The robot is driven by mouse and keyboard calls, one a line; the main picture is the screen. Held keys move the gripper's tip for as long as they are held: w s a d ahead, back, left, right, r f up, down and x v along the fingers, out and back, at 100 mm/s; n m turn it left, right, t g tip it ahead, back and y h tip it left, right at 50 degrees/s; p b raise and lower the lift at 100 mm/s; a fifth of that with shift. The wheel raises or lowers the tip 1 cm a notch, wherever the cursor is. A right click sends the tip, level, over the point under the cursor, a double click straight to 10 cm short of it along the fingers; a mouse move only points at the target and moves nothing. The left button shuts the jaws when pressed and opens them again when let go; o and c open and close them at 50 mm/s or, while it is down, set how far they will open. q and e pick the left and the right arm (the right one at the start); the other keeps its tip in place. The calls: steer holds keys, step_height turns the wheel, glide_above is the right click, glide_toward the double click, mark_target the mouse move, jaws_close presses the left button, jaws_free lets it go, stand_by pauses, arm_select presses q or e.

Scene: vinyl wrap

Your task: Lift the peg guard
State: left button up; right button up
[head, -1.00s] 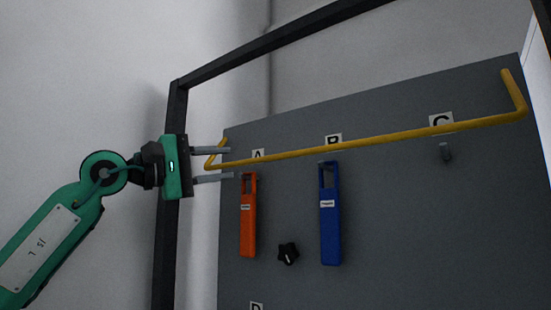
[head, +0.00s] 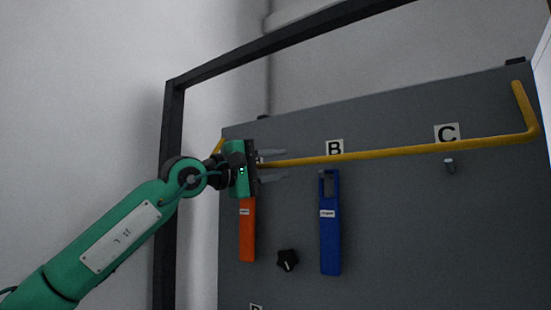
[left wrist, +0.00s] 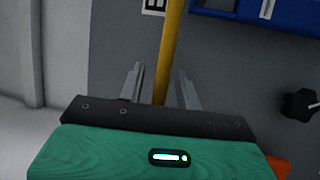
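The peg guard is a yellow bar (head: 390,151) running across the grey board, with bent ends at left and right. It passes in front of the pegs and below the labels B and C. My left gripper (head: 275,166) is at the left part of the bar, its two fingers apart, one above and one below it. In the left wrist view the yellow bar (left wrist: 170,50) runs between the open fingers (left wrist: 160,85), with gaps visible on both sides. My right gripper is not in view.
An orange tool (head: 247,230) hangs below my left gripper, its top hidden. A blue tool (head: 330,235) hangs under B. A black knob (head: 287,260) sits between them. A bare peg (head: 449,166) is under C. A dark frame (head: 172,140) stands at the left.

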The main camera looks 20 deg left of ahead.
arm_select(q)
steer(key=shift+w, duration=0.1)
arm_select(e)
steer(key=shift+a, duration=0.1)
arm_select(q)
jaws_close()
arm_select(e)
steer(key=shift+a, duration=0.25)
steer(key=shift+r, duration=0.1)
